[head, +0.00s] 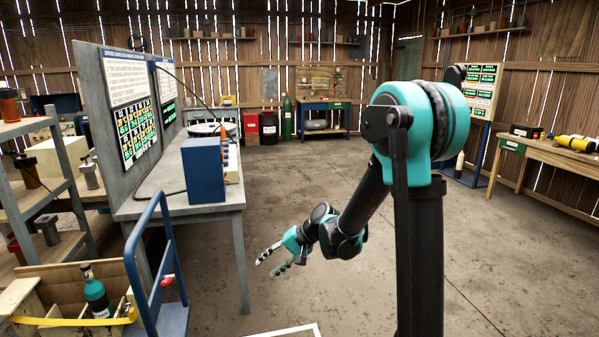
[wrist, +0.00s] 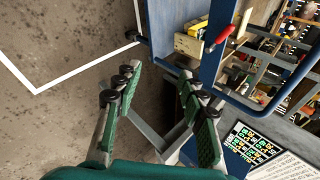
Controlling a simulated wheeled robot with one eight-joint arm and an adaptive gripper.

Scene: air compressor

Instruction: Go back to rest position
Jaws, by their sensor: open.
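My gripper (head: 268,263) is open and empty. In the head view it hangs at the end of my bent arm, over the floor to the right of the grey table (head: 228,196). Its fingers point left, toward the table's legs, and appear apart from them. In the wrist view my gripper (wrist: 163,88) shows its two green-padded fingers spread wide, with nothing between them but the floor and part of the table behind.
A blue box (head: 203,170) sits on the grey table. A wooden bench (head: 548,160) stands at right. The middle floor (head: 300,180) is clear.

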